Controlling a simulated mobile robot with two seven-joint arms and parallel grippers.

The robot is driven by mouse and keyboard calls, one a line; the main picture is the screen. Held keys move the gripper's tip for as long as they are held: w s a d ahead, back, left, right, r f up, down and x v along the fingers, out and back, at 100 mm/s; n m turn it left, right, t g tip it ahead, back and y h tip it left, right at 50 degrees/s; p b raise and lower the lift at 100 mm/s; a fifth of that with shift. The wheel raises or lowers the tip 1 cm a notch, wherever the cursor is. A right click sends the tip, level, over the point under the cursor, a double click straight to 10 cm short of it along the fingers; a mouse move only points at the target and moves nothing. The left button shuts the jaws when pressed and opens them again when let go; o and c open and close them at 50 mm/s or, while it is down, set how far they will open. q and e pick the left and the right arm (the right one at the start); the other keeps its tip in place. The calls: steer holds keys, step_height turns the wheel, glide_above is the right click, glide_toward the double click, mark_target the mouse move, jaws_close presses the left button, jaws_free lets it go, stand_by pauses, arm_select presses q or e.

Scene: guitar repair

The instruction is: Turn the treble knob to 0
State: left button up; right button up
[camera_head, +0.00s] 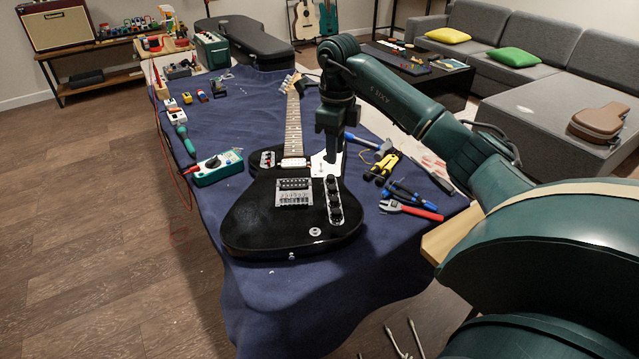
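The black electric guitar (265,215) lies face up on the blue-covered table, its neck pointing away from me. A control plate with a row of dark knobs (335,195) runs down the right side of its body. I cannot read any labels or settings, so I cannot tell which knob is treble. My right gripper (334,162) points down over the white pickguard (320,166), just beyond the far end of the knob row. I cannot tell whether it touches anything or how far apart its fingers are. My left gripper is not in view.
The blue cloth (290,300) is clear at the near end. A black guitar case (245,42) lies at the far end.

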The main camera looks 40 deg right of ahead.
mark_target(334, 198)
steer(key=f, duration=1.2)
steer(key=shift+s+f, duration=0.1)
steer(key=shift+s, duration=0.15)
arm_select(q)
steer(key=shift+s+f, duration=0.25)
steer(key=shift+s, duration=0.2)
arm_select(e)
steer(key=shift+f, duration=0.4)
jaws_close()
